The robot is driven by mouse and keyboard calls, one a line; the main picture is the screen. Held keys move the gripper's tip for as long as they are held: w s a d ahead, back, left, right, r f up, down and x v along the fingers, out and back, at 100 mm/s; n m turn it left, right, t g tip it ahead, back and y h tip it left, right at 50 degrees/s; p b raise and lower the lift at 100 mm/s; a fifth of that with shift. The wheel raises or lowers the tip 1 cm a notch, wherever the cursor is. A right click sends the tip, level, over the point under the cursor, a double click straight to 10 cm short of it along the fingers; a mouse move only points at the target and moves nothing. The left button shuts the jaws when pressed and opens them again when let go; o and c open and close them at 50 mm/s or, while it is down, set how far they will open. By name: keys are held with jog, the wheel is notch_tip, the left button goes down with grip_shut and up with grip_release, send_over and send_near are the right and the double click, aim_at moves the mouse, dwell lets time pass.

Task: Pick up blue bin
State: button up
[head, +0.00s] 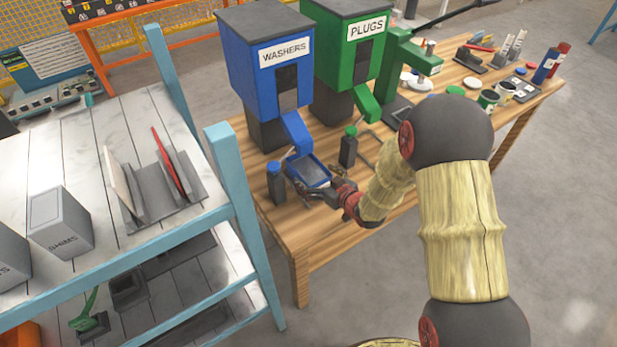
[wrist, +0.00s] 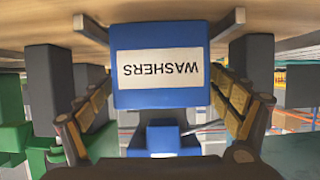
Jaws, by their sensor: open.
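The blue bin (head: 309,171) is a small open tray on the wooden table, below the chute of the blue washers dispenser. In the wrist view, which is upside down, the bin (wrist: 160,98) shows its front face with a white WASHERS label. My gripper (head: 327,188) is at the near right side of the bin in the head view. In the wrist view its two fingers are spread wide, one toward each side of the bin. They look apart from it, and nothing is held. The bin's inside is hidden in the wrist view.
A blue-capped bottle (head: 276,184) and a green-capped bottle (head: 348,148) stand either side of the bin. The washers dispenser (head: 262,85) and plugs dispenser (head: 352,60) stand behind. A shelf rack (head: 232,170) with light-blue posts is left of the table. Open floor lies in front.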

aim_at(309, 180)
jog(key=b+x, duration=0.1)
jog(key=x, duration=0.3)
jog(key=shift+s, duration=0.1)
jog(key=shift+c, duration=1.3)
jog(key=c, duration=1.5)
jog(key=shift+r, duration=0.15)
jog(key=shift+c, duration=1.4)
